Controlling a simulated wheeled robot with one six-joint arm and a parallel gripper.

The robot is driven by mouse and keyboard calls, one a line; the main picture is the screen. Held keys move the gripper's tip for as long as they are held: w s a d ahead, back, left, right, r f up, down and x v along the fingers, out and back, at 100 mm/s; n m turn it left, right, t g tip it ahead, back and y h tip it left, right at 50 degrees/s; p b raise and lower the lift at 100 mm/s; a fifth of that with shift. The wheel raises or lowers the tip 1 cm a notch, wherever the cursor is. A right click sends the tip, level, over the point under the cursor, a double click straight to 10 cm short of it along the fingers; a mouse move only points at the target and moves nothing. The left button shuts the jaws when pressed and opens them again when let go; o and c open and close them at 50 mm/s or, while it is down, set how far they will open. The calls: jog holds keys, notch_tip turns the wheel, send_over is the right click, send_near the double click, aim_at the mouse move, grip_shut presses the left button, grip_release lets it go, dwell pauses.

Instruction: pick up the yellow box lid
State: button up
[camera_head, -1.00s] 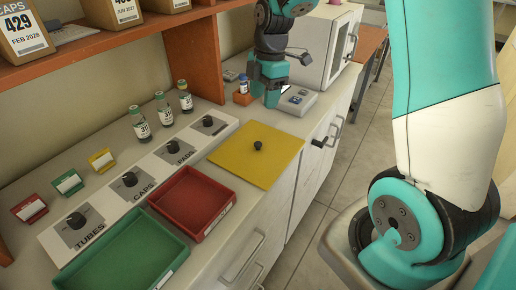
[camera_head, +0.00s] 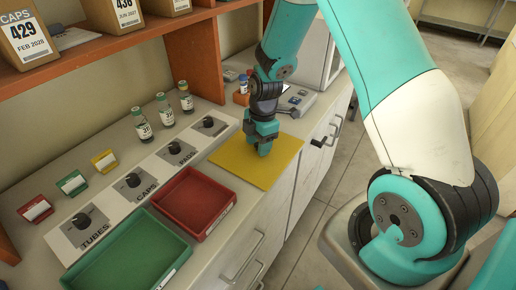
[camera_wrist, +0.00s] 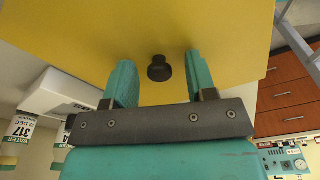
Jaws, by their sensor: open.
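The yellow box lid (camera_head: 232,167) is a flat yellow square on the counter, right of the red tray. Its black knob (camera_wrist: 159,69) shows in the wrist view, between and just beyond the fingertips of my gripper (camera_wrist: 158,75). In the head view my gripper (camera_head: 262,148) points down over the lid and hides the knob. The jaws are open, with one finger on each side of the knob. I cannot tell whether the fingertips touch the lid.
A red tray (camera_head: 228,203) and a green tray (camera_head: 176,243) stand to the left. Behind them is a white panel with black knobs and labels (camera_head: 134,181). Several vials (camera_head: 164,112) stand behind it. A small device (camera_head: 297,101) sits behind the lid. The counter's front edge is close.

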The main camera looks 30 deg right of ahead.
jog(key=c, duration=0.9)
grip_shut()
jog(key=shift+r, duration=0.1)
